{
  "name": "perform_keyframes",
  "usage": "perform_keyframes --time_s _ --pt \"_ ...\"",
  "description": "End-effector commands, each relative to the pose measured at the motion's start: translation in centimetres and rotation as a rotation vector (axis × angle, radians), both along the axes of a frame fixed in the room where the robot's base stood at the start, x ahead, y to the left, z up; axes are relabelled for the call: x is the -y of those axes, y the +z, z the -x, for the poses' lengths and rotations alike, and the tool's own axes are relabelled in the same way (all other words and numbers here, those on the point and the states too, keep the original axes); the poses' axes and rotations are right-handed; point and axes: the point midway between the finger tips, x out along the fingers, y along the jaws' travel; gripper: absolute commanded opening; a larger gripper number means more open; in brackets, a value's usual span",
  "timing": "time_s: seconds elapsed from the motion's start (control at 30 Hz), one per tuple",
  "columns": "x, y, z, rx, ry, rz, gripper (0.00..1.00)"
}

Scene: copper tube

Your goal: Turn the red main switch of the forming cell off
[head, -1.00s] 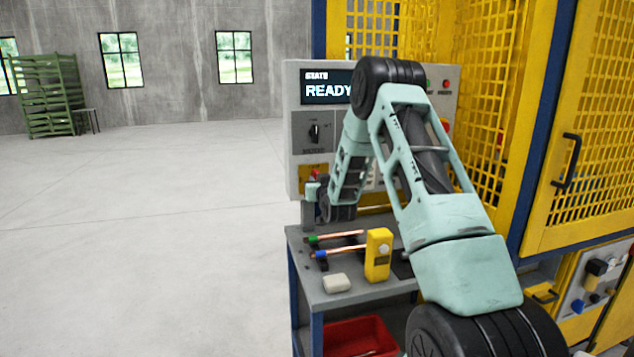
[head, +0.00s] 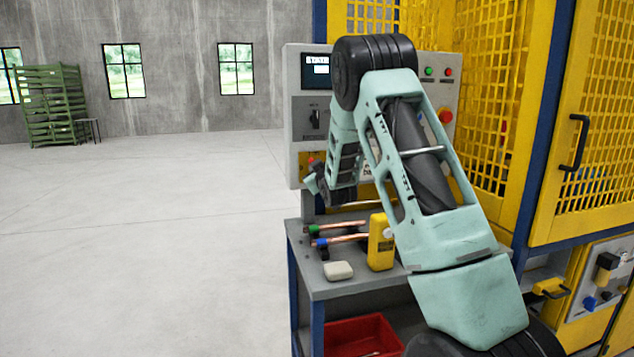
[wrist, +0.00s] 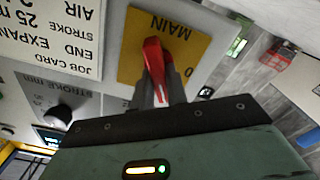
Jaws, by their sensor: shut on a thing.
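The red main switch (wrist: 153,58) sits on a yellow plate (wrist: 190,49) marked MAIN, upside down in the wrist view. My gripper (wrist: 163,88) is shut on the red handle, with grey fingers beside it. In the head view, a little red of the switch (head: 311,160) shows at the lower left of the grey control panel (head: 300,132). My gripper (head: 313,182) is there, tilted and partly hidden by my arm. The panel's display (head: 316,72) shows STATE and a small bright patch; my arm covers its right part.
Below the panel, a grey table (head: 345,288) holds copper tubes (head: 350,239), a yellow device (head: 381,243) and a pale block (head: 338,271). A red bin (head: 345,337) is underneath. Yellow mesh guarding (head: 490,90) stands at the right.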

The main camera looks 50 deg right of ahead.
Motion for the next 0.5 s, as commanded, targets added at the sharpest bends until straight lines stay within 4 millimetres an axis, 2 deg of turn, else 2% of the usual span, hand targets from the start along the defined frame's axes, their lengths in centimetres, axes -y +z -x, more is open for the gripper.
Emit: perform_keyframes --time_s 0.03,0.5 --pt "-0.15 -0.64 -0.08 -0.022 0.002 0.041 0.00" --pt "-0.34 -0.82 -0.20 -0.256 0.002 0.420 0.00"
